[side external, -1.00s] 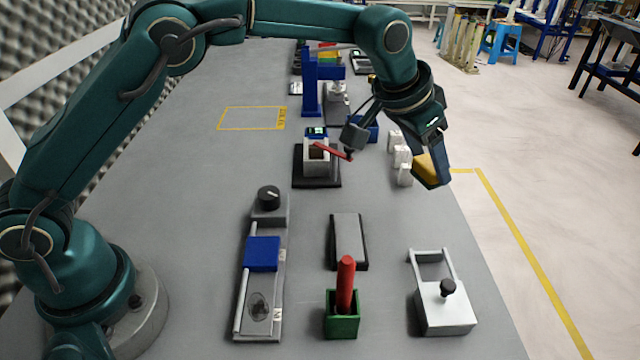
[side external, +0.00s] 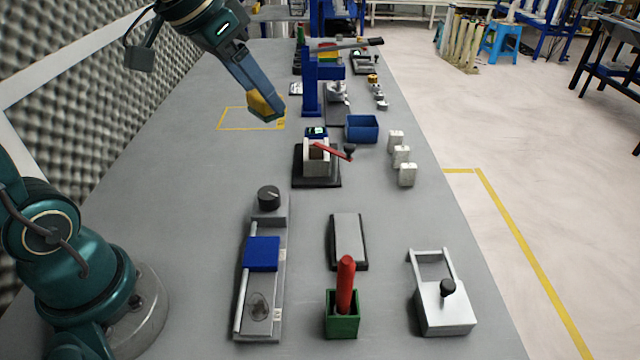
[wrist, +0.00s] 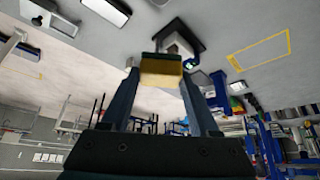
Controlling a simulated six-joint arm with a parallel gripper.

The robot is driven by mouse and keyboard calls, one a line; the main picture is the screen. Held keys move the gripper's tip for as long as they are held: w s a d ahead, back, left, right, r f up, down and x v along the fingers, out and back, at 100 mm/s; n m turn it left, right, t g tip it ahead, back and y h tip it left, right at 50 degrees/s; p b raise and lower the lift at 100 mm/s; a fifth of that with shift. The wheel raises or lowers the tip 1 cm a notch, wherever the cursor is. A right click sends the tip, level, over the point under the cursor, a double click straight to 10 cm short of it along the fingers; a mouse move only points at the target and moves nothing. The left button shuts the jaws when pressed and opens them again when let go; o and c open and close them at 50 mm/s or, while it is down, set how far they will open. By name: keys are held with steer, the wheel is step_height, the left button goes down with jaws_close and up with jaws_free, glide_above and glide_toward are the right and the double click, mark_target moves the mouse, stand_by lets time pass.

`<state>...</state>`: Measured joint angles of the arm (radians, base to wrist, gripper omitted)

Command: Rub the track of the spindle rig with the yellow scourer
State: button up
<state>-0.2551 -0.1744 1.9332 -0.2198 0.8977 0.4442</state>
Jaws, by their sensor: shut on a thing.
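My gripper (side external: 258,96) is shut on the yellow scourer (side external: 266,106), a yellow block with a darker side. The scourer sits between the fingertips in the wrist view (wrist: 161,70). In the side view it appears over the right part of the yellow taped outline, its height unclear. The spindle rig (side external: 270,325) seems to be the long grey fixture in the near left-middle of the bench. It has a black knob (side external: 268,196), a blue block (side external: 262,253) and a rail along its left. A greyish smudge (side external: 258,307) shows on its track, well away from my gripper.
A small vise-like fixture with a red lever (side external: 332,151) and a blue bin (side external: 362,128) stand right of my gripper. A green holder with a red handle (side external: 342,312), a dark-edged pad (side external: 348,241) and a white box with a knob (side external: 445,308) stand nearer. The left bench is clear.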

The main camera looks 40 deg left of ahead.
steer(key=s+d+f+m+g+h, duration=0.1)
steer(key=s+d+f+m+g, duration=0.6)
steer(key=m, duration=0.8)
steer(key=s+d+f+m+g+h, duration=0.1)
steer(key=s+d+f+m+g, duration=0.35)
steer(key=s+d+m, duration=0.85)
steer(key=shift+w+a+f+m, duration=0.5)
steer(key=shift+a+f, duration=0.2)
steer(key=shift+f, duration=0.25)
steer(key=shift+w+a+f+m, duration=0.35)
steer(key=shift+w+a+f, duration=0.15)
steer(key=shift+a+f, duration=0.35)
steer(key=shift+w+a+f+m, duration=0.5)
steer(key=shift+a+f, duration=0.1)
steer(key=shift+f, duration=0.4)
steer(key=shift+w+a+f, duration=0.25)
steer(key=shift+w+f, duration=0.15)
steer(key=shift+f, duration=0.2)
steer(key=shift+c, duration=0.6)
steer(key=shift+w+a, duration=2.1)
steer(key=shift+a, duration=0.05)
steer(key=shift+s+d, duration=2.35)
steer(key=shift+s, duration=0.05)
steer(key=shift+d+r, duration=0.1)
steer(key=shift+d, duration=0.05)
steer(key=shift+r, duration=3.9)
